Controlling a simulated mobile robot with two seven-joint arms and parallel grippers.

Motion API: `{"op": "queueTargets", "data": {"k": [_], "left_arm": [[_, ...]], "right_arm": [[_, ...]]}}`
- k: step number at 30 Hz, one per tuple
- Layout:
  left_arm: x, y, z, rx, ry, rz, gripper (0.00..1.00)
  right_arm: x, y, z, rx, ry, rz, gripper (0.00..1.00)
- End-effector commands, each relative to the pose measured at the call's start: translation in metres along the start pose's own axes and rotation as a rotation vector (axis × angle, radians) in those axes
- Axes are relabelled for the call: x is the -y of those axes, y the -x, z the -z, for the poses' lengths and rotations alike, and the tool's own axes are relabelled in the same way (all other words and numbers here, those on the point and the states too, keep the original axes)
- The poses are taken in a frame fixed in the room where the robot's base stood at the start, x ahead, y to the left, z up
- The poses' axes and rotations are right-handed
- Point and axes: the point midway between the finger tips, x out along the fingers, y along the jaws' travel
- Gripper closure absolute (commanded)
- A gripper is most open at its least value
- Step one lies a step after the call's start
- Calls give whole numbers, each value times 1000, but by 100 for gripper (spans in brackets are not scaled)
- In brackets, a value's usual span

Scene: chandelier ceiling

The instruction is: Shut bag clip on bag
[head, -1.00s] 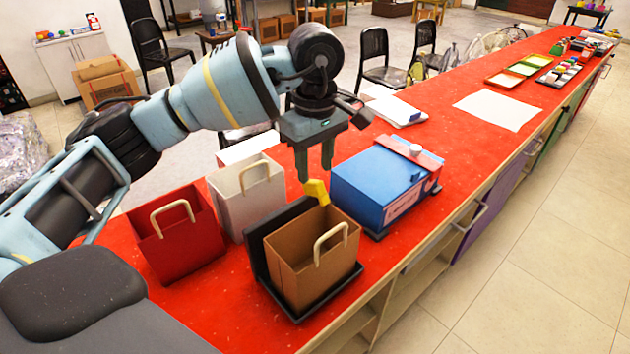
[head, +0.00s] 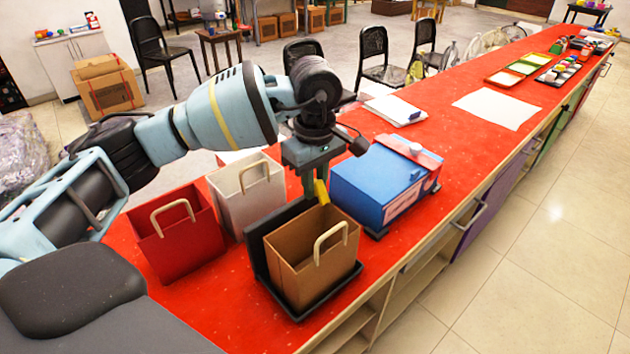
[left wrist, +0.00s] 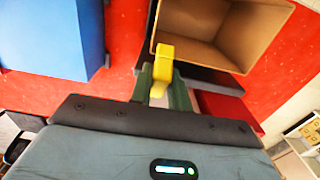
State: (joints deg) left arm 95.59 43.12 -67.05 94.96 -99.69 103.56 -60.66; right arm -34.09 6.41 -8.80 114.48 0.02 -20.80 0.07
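The brown paper bag (head: 311,265) stands open on a black stand with a back plate, its cream handle on the near side. The yellow bag clip (head: 321,191) is at the bag's far rim, nearly upright. My left gripper (head: 315,183) points down over the clip. In the left wrist view, its two fingers (left wrist: 162,88) stand close on both sides of the yellow clip (left wrist: 163,66) and look shut on it. The bag (left wrist: 215,32) lies just beyond the clip there. Whether the clip's jaws are closed on the rim cannot be told. My right gripper is out of view.
A blue box-like device (head: 375,188) stands close to the right of the gripper. A white bag (head: 247,200) and a red bag (head: 178,240) stand to the left.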

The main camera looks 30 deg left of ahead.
Motion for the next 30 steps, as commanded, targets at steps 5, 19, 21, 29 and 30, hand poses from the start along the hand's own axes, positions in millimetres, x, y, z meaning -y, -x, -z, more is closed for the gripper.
{"op": "queueTargets", "data": {"k": [5,19,21,29,30], "left_arm": [[0,0,-1,-13,-2,1,100],[0,-9,-12,-426,-3,0,100],[0,-10,-13,-454,-1,0,100],[0,-12,-13,-469,-1,1,100],[0,-12,-13,-469,-1,1,100]], "right_arm": [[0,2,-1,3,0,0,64],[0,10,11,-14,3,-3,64],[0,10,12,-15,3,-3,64],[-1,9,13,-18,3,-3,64],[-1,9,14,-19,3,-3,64]]}}
